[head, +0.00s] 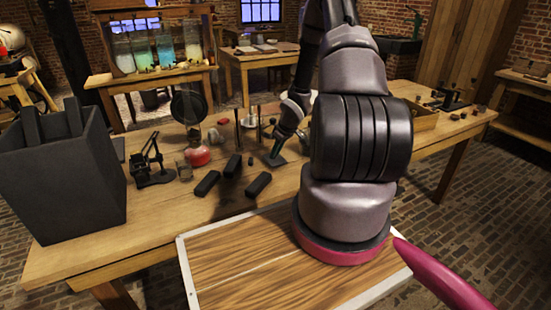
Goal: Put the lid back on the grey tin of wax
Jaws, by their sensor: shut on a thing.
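My gripper (277,149) points down over the middle of the table, beyond the large arm link. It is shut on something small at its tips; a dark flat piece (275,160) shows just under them. I cannot tell whether this piece is the lid or lies on the table. I cannot make out the grey tin of wax for certain. Small items stand around the gripper, and my arm hides the table to its right.
Black blocks (258,184) lie in front of the gripper. A red-bottomed flask (198,156) and a black instrument (150,165) stand to the left, beside a large dark bin (62,185). A wooden tray (425,115) is at right.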

